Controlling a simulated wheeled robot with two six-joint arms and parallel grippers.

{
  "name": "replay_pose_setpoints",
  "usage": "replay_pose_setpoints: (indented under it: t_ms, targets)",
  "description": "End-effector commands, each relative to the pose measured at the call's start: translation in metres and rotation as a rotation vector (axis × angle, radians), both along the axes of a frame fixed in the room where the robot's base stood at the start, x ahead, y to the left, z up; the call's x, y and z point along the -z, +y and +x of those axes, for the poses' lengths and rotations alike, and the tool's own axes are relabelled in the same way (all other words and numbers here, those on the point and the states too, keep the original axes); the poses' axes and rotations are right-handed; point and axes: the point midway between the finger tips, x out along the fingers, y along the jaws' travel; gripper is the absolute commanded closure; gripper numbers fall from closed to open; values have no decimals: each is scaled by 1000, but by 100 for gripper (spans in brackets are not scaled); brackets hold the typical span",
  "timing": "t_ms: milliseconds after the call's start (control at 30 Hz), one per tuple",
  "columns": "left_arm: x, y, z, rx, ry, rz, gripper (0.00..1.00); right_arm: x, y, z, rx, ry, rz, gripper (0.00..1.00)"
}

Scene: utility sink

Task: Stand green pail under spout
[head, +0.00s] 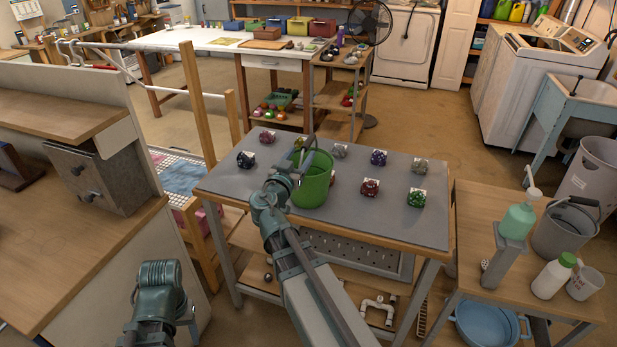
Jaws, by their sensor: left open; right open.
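My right gripper (300,155) is open at the pail's left rim. The arm and gripper cover part of the pail's left side, and I cannot tell whether they touch it. My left arm shows at the lower left, with its open gripper (187,318) low and apart from the pail; its fingers are hard to make out. A utility sink (592,108) stands at the far right. I cannot make out a spout over it.
Several small colored knobbed objects, including a green one (417,198), lie around the pail on the grey table (330,228). A wooden side table (480,215) at right holds a soap dispenser (518,222), a white bottle (552,278) and a grey bucket (562,230). Open floor lies behind.

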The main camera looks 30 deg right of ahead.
Motion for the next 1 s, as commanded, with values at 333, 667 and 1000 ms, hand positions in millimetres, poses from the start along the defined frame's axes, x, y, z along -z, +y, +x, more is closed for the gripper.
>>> replay_pose_setpoints:
  t_ms: [333,667,1000]
  targets:
    - [0,0,0,0,0,0,44,0,-20,17,-1,1,1,39]
    - [4,0,0,0,0,0,44,4,-36,33,2,1,1,39]
    - [5,0,0,0,0,0,44,5,-59,52,-1,1,1,39]
